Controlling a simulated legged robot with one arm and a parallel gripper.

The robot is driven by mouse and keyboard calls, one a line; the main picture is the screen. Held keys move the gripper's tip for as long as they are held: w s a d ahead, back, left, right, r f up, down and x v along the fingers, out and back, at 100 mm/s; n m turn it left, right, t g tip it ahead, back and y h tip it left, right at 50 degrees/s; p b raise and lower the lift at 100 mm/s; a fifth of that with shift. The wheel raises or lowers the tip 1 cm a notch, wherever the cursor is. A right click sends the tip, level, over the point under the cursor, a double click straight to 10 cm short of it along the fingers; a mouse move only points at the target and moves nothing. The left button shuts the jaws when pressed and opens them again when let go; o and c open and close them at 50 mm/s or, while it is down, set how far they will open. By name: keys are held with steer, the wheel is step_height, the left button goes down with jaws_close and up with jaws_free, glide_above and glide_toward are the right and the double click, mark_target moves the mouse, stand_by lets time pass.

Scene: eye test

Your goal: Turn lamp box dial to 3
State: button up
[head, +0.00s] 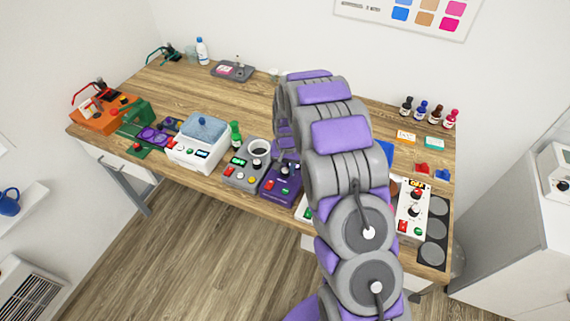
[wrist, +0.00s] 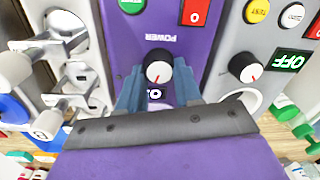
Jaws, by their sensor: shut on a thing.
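A purple box (wrist: 120,50) fills the middle of the wrist view, with POWER printed upside down on it. Its black dial (wrist: 158,67) has a white cap and a small red mark pointing toward the lower left. My gripper (wrist: 158,82) is shut on this dial, one blue finger on each side. A white label below the dial is partly covered, so its marks are hard to read. The purple box also shows in the head view (head: 277,186), partly behind my arm. No lamp is visible on it, so I cannot tell if it is the lamp box.
In the wrist view, a grey box with a dial (wrist: 243,67) and an OFF display stands close on the right. A panel with metal levers (wrist: 75,85) is close on the left. A white box (head: 408,222) with round plates stands at the desk's right end.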

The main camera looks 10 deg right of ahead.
steer(key=m, duration=0.2)
steer(key=m+p, duration=0.1)
steer(key=m, duration=0.2)
steer(key=shift+s+m+p, duration=0.3)
steer(key=m, duration=0.4)
steer(key=shift+s+f+m+p, duration=0.1)
steer(key=shift+m+p, duration=0.2)
steer(key=shift+p, duration=0.05)
steer(key=o, duration=1)
steer(key=shift+a, duration=0.2)
